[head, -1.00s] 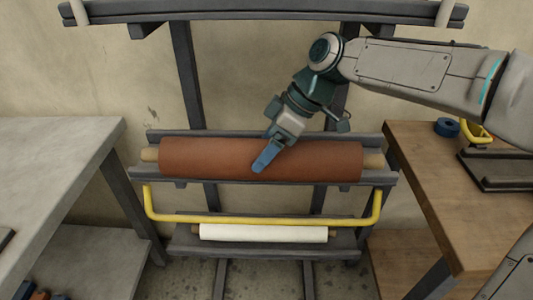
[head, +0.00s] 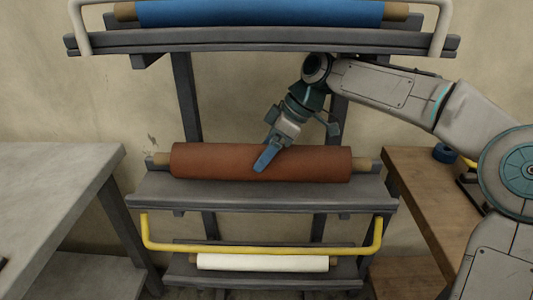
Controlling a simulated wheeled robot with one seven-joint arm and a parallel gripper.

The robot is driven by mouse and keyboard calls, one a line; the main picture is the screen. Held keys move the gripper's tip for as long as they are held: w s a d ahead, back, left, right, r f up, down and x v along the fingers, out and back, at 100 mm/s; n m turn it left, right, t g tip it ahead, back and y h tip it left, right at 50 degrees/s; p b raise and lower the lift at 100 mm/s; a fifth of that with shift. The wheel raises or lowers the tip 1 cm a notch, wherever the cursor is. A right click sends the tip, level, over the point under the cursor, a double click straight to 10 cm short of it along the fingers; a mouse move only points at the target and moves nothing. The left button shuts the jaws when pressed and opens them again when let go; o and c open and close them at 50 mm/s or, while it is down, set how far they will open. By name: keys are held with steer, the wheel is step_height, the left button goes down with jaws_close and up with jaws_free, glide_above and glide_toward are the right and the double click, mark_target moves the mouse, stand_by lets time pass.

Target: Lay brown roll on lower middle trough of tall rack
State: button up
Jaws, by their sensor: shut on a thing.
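The brown roll (head: 215,162) lies level, a wooden core end showing on each side, at the rear of the lower middle trough (head: 165,195) of the tall rack. The trough's front surface is bare below the roll. I cannot tell whether the roll touches the trough or hangs just above it. My gripper (head: 266,158) reaches down from the upper right and is shut on the roll near its middle. One blue finger shows in front of the roll; the other is hidden.
A blue roll (head: 260,12) lies on the tier above (head: 260,42). A yellow bar (head: 260,250) and a white roll (head: 262,262) are below.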

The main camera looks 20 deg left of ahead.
steer(key=shift+w+a+r, duration=0.15)
steer(key=shift+w, duration=0.05)
steer(key=shift+w+f+b, duration=0.1)
steer(key=shift+f+b, duration=0.7)
steer(key=shift+f, duration=0.95)
steer(key=shift+f, duration=0.2)
steer(key=o, duration=1.7)
steer(key=shift+f, duration=0.2)
steer(key=shift+o, duration=1.4)
steer(key=shift+r, duration=0.1)
